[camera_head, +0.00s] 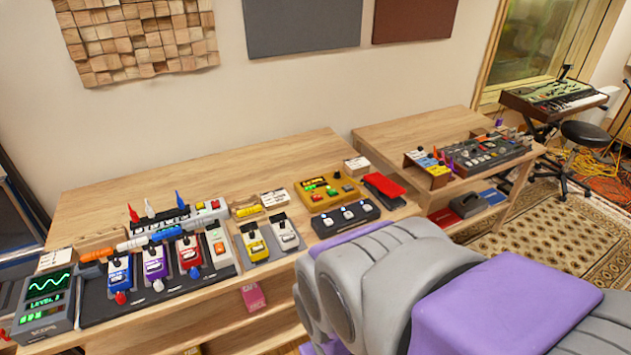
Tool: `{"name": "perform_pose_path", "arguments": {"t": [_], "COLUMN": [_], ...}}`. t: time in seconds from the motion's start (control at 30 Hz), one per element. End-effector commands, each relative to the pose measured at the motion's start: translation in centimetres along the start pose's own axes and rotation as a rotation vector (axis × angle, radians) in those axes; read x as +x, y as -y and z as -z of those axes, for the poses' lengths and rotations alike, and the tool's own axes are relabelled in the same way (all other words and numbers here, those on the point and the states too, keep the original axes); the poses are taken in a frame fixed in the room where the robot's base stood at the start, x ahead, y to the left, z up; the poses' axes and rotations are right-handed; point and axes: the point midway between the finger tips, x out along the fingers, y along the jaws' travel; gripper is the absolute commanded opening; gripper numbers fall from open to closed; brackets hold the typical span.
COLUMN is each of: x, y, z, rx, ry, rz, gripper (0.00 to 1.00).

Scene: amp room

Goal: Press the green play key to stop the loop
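A yellow box (342,199) with a lit display and small coloured keys stands on the wooden table, right of centre. A small green key (331,190) shows on its top, near a red one. Which key is the play key is too small to read. My grey and purple arm fills the lower right, in front of the table's right end. My gripper does not show in this view.
A black three-switch pedal (346,218) sits just in front of the yellow box, with a red pedal (384,187) to its right. A pedalboard (160,287) and a scope box (46,302) fill the table's left. Bare wood (215,174) lies behind. A second table (408,137) stands at right.

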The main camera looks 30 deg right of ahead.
Motion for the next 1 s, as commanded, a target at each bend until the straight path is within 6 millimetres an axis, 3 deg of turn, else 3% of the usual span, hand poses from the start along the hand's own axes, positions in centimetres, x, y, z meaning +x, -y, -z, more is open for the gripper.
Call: {"name": "perform_pose_path", "arguments": {"t": [0.1,1.0], "x": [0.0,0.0], "y": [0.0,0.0], "z": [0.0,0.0], "rx": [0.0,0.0], "ry": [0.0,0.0], "rz": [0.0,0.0], "gripper": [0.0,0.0]}}
